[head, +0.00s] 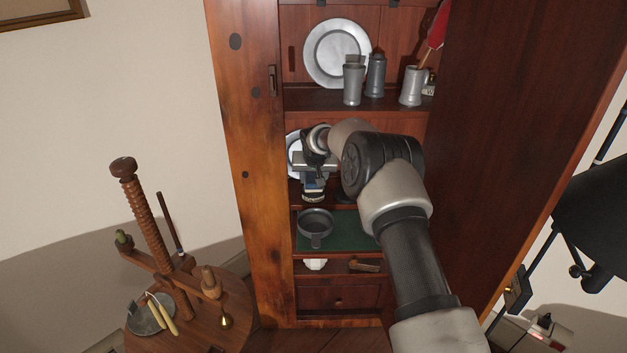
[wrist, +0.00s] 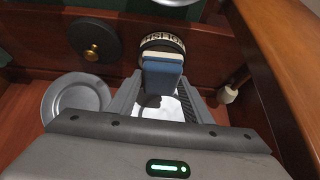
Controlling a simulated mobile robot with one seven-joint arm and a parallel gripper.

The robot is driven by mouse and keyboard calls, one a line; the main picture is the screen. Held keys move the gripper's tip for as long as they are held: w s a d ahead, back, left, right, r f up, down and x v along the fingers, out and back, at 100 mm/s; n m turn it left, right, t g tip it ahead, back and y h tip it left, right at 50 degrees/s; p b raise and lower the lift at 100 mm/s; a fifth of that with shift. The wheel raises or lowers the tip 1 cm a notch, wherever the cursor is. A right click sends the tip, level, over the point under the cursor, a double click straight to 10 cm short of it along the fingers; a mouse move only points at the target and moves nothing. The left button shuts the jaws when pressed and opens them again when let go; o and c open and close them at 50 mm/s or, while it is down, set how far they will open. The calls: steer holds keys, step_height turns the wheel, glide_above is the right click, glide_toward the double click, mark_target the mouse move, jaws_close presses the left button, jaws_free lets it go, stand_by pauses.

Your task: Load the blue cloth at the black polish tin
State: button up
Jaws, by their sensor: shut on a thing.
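My gripper (wrist: 163,82) is shut on the blue cloth (wrist: 163,76), a blue pad with a pale layer behind it. The black polish tin (wrist: 162,42), round and dark with a pale lettered band, is just beyond the cloth. I cannot tell whether cloth and tin touch. In the head view my gripper (head: 314,180) reaches into the cupboard, over a middle shelf, with the tin below it; the arm hides much of that shelf.
A pewter plate (wrist: 75,97) and a dark disc with a brass knob (wrist: 92,50) lie left of my gripper. A wooden cupboard edge (wrist: 270,70) is close on the right. A pewter pan (head: 315,226) stands on the green-lined shelf (head: 350,235) below.

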mark_target(313, 179)
steer(key=shift+r+p, duration=1.05)
steer(key=shift+r, duration=1.75)
steer(key=s+d+r, duration=0.1)
steer(key=s+d, duration=0.3)
steer(key=s, duration=0.5)
steer(key=s+d+r, duration=0.1)
steer(key=s+d, duration=0.3)
steer(key=s, duration=0.6)
steer(key=s+d+r, duration=0.1)
steer(key=s+d, duration=0.3)
steer(key=s, duration=0.5)
steer(key=s+r+p, duration=0.2)
steer(key=r+p, duration=0.7)
steer(key=r, duration=0.1)
steer(key=s+r+p, duration=0.2)
steer(key=r+p, duration=0.8)
steer(key=r, duration=0.1)
steer(key=shift+s+d+r, duration=0.2)
steer(key=shift+s+r, duration=0.05)
steer(key=shift+s, duration=0.1)
